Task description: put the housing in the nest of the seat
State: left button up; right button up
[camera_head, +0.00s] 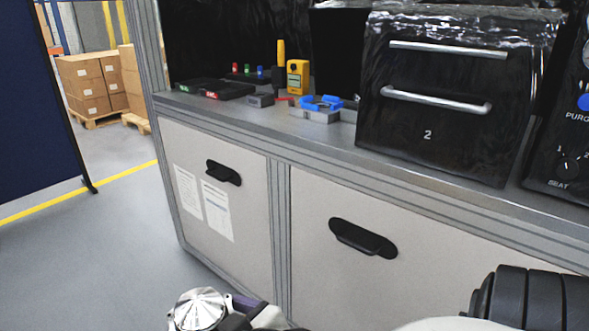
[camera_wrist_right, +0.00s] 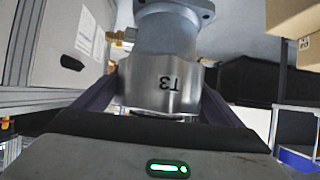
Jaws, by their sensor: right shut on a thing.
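The housing (camera_wrist_right: 158,75) is a silver machined metal part with a flange and "T3" marked on it, upside down in the right wrist view. It also shows at the bottom of the head view (camera_head: 199,306) as a shiny round part, cut by the frame edge. My right gripper (camera_wrist_right: 160,100) is shut on it, one dark finger on each side, and holds it in front of the cabinets, below the bench top. My left gripper is not in view. I cannot make out a seat with a nest in either view.
A grey bench (camera_head: 350,142) carries a black unit marked 2 (camera_head: 440,110) with two bar handles, a knob panel (camera_head: 568,150), a yellow meter (camera_head: 298,77) and a blue-topped item (camera_head: 320,105). Cabinet doors (camera_head: 340,230) with black handles are below. Open floor (camera_head: 120,240) lies left.

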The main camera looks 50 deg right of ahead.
aim_at(325, 106)
jog(key=i, duration=2.9)
jog(key=z, duration=3.05)
